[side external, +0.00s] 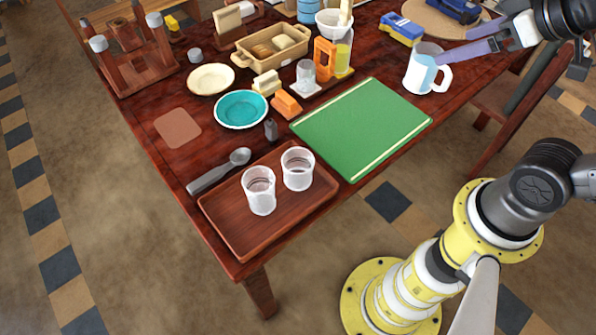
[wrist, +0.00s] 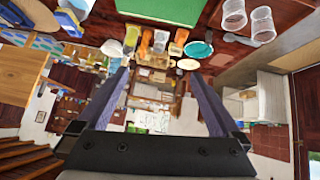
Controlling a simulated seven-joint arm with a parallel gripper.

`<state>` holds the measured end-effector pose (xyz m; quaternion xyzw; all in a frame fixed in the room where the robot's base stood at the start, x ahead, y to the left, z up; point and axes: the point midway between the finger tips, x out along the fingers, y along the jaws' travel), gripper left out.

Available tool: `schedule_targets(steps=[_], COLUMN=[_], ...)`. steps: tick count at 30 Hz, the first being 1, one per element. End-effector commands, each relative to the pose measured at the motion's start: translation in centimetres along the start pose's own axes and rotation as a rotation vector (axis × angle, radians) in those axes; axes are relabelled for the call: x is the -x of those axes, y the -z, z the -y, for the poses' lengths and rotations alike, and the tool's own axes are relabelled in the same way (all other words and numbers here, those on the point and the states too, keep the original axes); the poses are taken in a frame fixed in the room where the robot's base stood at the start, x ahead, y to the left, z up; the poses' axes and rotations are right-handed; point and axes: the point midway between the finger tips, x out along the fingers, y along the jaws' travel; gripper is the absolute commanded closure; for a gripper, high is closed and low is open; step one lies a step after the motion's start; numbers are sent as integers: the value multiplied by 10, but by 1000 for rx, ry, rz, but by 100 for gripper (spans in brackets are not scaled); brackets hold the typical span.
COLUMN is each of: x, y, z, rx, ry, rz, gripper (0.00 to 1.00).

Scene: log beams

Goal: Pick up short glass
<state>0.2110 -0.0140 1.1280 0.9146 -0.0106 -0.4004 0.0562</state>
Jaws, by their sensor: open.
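Two short clear glasses stand upright on a brown wooden tray (side external: 240,239) at the table's near corner. The front glass (side external: 259,190) is to the left of the other glass (side external: 297,168). In the wrist view the two glasses show at the top right, one (wrist: 234,14) beside the other (wrist: 263,25). My gripper (side external: 453,46) is open and empty at the upper right, with its purple fingers close to a white mug (side external: 427,70); I cannot tell whether they touch it. It is far from the tray. A smaller clear glass (side external: 305,75) stands on a coaster farther back.
A green board (side external: 362,127) lies between the tray and the mug. A grey spoon (side external: 219,171) lies beside the tray. A teal bowl (side external: 241,109), a cream bowl (side external: 211,79), an orange block (side external: 286,104) and a basket (side external: 270,45) stand behind. The board's top is clear.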

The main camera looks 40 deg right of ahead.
Motion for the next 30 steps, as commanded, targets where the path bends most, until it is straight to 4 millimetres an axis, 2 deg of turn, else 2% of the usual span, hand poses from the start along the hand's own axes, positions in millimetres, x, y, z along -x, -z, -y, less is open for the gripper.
schedule_targets(steps=[3, 5, 9, 12, 15, 17, 20, 24, 30], x=[-9, -18, -47, -77, -114, -138, -176, -216, -246], y=[54, 80, 129, 152, 158, 154, 131, 78, -12], z=[-14, -17, -9, 7, 32, 49, 79, 114, 141], rx=[134, 214, 418, 567, 705, 774, 857, 877, 750], ry=[-72, -98, -106, -59, 40, 124, 304, 586, 918], rz=[-180, -254, -394, -470, -531, -560, -596, -620, -581], gripper=[0, 0, 0, 0, 0, 0, 0, 0, 0])
